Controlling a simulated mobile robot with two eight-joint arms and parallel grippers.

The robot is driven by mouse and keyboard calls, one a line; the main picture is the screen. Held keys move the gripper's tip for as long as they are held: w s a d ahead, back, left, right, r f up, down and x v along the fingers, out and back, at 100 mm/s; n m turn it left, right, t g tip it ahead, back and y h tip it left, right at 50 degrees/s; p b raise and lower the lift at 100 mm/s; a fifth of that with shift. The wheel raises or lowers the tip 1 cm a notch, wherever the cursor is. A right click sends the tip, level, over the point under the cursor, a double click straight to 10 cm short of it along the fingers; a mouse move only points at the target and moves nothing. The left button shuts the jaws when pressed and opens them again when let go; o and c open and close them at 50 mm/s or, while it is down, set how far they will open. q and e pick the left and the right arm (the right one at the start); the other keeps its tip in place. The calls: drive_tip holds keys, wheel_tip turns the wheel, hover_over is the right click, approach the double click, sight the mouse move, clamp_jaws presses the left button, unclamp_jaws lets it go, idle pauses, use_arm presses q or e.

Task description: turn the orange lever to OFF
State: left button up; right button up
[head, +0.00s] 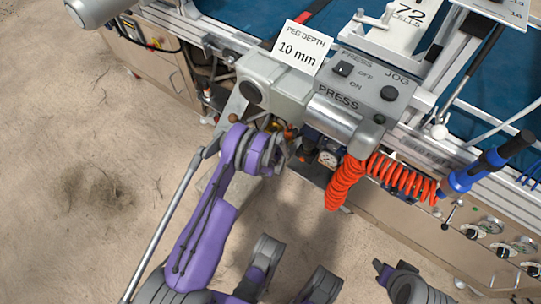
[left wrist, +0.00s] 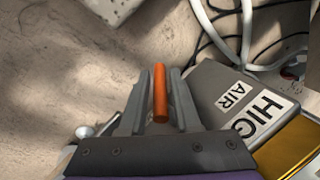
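The orange lever (left wrist: 160,95) shows in the left wrist view as a short round bar pointing toward the camera. My left gripper (left wrist: 161,85) has one finger on each side of it, with narrow gaps showing between lever and fingers. In the head view my purple left arm reaches up to the machine's front below the press housing. Its fingers and the lever are hidden there behind the wrist. No ON or OFF mark for the lever is legible.
A grey block labelled AIR (left wrist: 232,97) and a yellow metal part (left wrist: 300,152) sit close right of the left gripper. The press switch box (head: 365,82), a coiled red hose (head: 345,182) and a blue-handled tool (head: 488,162) are nearby. The floor at left is clear.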

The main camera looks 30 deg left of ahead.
use_arm(q)
clamp_jaws()
drive_tip(key=shift+h, duration=0.3)
drive_tip(key=shift+s+d+f+h, duration=0.1)
drive_tip(key=shift+d+h, duration=0.1)
drive_tip(key=shift+h, duration=0.6)
drive_tip(key=shift+d+h, duration=0.55)
drive_tip(key=shift+h, duration=0.75)
unclamp_jaws()
